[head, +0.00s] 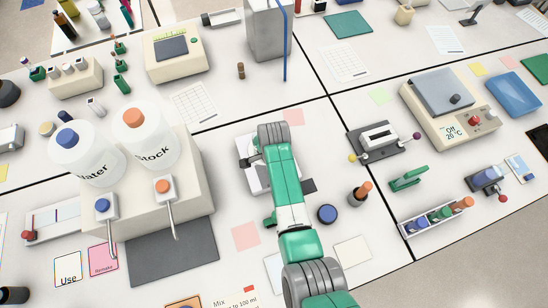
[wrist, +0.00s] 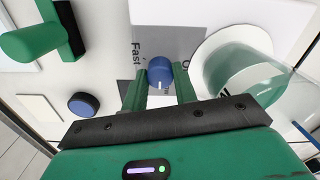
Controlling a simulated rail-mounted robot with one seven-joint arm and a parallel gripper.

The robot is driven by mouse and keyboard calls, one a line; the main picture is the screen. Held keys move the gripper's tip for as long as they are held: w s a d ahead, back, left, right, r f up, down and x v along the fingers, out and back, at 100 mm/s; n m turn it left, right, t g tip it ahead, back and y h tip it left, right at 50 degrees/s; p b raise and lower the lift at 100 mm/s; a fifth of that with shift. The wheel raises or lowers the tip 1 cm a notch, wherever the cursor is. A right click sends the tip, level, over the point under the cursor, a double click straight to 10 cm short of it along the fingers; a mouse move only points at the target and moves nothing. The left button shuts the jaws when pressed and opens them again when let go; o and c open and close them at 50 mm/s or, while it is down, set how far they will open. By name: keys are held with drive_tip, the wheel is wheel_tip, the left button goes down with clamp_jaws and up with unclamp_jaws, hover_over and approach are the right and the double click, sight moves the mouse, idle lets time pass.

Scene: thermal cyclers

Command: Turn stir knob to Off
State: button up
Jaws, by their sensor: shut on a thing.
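The stir knob (wrist: 160,72) is small, round and blue, with a light mark on its near side, in the upper middle of the wrist view. My gripper (wrist: 158,82) has its two green fingers on either side of it and is shut on it. The word "Fast" is printed left of the knob; lettering to its right is cut off. The stirrer (wrist: 155,22) has a pale body and a white round plate, with a clear beaker (wrist: 242,72) on it. In the head view my arm covers most of the stirrer (head: 252,177) and hides the knob and fingers.
A blue-topped round item (head: 327,213) stands right of my arm, near an orange-capped item (head: 360,193). A beige block (head: 190,190) with the Water and Stock bottles stands to the left. Pink notes (head: 245,237) lie flat on the bench.

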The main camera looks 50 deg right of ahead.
drive_tip(key=n+p, duration=0.1)
drive_tip(key=n, duration=0.3)
drive_tip(key=shift+r+n, duration=0.15)
drive_tip(key=shift+n, duration=0.15)
drive_tip(key=n, duration=0.4)
drive_tip(key=shift+n+p, duration=0.3)
drive_tip(key=shift+p, duration=0.05)
drive_tip(key=n, duration=0.4)
drive_tip(key=shift+n+p, duration=0.45)
drive_tip(key=shift+n, duration=1.85)
drive_tip(key=o, duration=1)
wheel_tip(320, 180, up, 8)
drive_tip(key=shift+f+p, duration=0.15)
drive_tip(key=shift+p, duration=0.15)
